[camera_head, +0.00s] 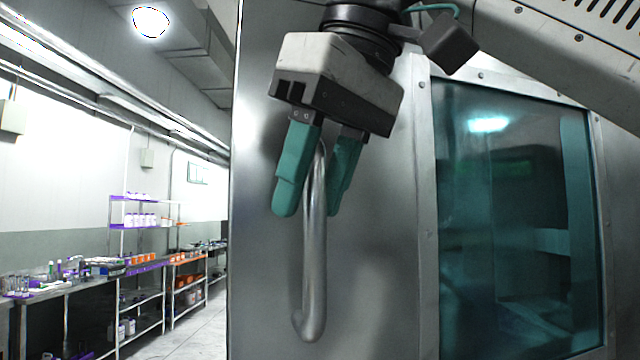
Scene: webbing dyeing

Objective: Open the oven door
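The oven door (375,290) is a large grey metal panel with a teal-tinted window (515,230) on its right part. Its handle (315,250) is a vertical metal bar with a curved lower end, left of the window. My gripper (313,198) is at the upper part of the handle, with one teal finger on each side of the bar in the picture. The fingers are spread apart, with gaps visible beside the bar.
At the left, a workbench (60,291) holds bottles and small items. Metal shelves (140,228) with white, orange and purple items stand further back. A strip of pale floor (180,335) is clear between the shelves and the oven.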

